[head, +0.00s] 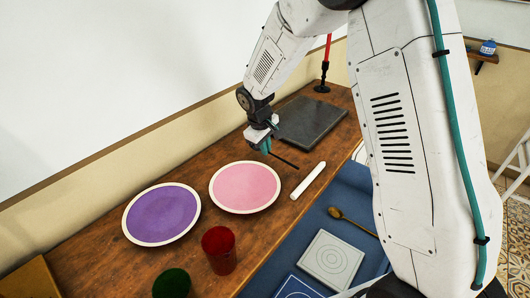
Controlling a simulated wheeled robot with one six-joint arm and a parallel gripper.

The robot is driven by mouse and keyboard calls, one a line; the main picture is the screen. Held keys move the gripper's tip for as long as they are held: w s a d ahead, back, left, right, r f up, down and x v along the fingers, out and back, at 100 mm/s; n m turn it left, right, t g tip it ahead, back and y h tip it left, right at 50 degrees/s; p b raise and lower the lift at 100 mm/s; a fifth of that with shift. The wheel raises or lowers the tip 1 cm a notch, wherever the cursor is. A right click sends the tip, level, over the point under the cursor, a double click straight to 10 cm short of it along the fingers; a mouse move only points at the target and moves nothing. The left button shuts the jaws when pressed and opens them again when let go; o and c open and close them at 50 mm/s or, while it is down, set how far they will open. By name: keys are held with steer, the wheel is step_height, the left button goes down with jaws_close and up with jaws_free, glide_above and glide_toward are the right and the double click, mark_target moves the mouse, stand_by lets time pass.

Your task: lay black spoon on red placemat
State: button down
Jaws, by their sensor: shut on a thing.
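My gripper (266,148) is above the wooden table, between the pink plate and the dark grey slab. It is shut on a thin black utensil, which I take to be the black spoon (285,161). The utensil points down and to the right from the fingers; its bowl cannot be made out. It appears just above the tabletop, but whether it touches is unclear. No red placemat can be seen in this view; my arm covers much of the right side.
A pink plate (245,187) and purple plate (162,214) lie on the wooden table (100,249). A red cup (218,250) and green cup (171,284) stand in front. A white stick (308,181), grey slab (308,122) and golden spoon (352,221) on blue cloth (343,196) are nearby.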

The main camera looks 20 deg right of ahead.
steer(key=s+r, duration=0.1)
steer(key=s, duration=0.9)
steer(key=s+r, duration=0.1)
steer(key=s, duration=0.5)
steer(key=shift+d+r, duration=0.2)
steer(key=shift+r, duration=0.1)
steer(key=shift+a, duration=0.1)
